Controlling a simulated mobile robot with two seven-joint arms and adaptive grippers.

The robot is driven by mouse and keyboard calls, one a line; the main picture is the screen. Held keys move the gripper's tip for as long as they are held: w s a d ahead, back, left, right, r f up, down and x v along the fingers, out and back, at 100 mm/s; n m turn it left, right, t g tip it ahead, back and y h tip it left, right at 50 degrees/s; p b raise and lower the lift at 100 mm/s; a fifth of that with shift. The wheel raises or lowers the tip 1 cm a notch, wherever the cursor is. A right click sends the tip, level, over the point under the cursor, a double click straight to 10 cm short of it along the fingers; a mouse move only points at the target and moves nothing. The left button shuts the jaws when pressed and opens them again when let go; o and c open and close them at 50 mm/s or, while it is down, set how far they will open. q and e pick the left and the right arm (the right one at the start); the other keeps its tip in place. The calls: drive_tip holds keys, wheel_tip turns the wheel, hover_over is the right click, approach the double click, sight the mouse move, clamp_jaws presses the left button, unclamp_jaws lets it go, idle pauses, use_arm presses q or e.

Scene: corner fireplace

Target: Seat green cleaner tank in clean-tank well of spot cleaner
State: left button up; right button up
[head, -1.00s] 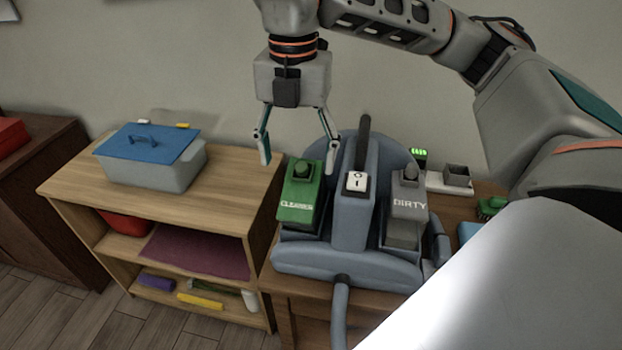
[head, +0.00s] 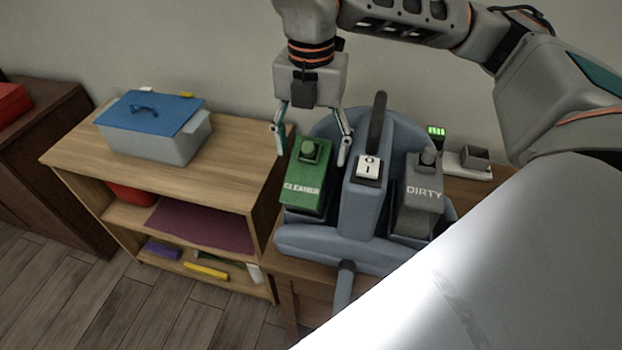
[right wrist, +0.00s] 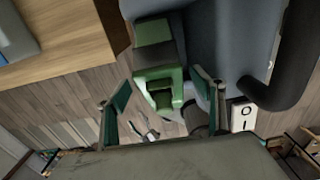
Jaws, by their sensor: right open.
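The green cleaner tank (head: 307,180) stands at the left side of the blue-grey spot cleaner (head: 366,207), knob upward. Its lower end meets the machine's left side, but I cannot tell how deep it sits in the clean-tank well, which is hidden beneath it. The grey dirty tank (head: 422,197) is on the right side. My right gripper (head: 312,156) is open, with one finger on each side of the green knob. In the right wrist view, the tank (right wrist: 155,75) shows between the spread fingers (right wrist: 162,95), which are apart from the knob. My left gripper is out of view.
The upright black handle (head: 377,122) rises close to the right of my gripper. A wooden shelf (head: 235,150) to the left carries a grey bin with a blue lid (head: 150,125). A small grey holder (head: 470,158) stands behind the dirty tank. A hose (head: 344,285) runs forward.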

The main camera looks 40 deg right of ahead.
drive_tip(key=shift+f, duration=0.7)
clamp_jaws()
drive_tip(key=shift+r, duration=0.15)
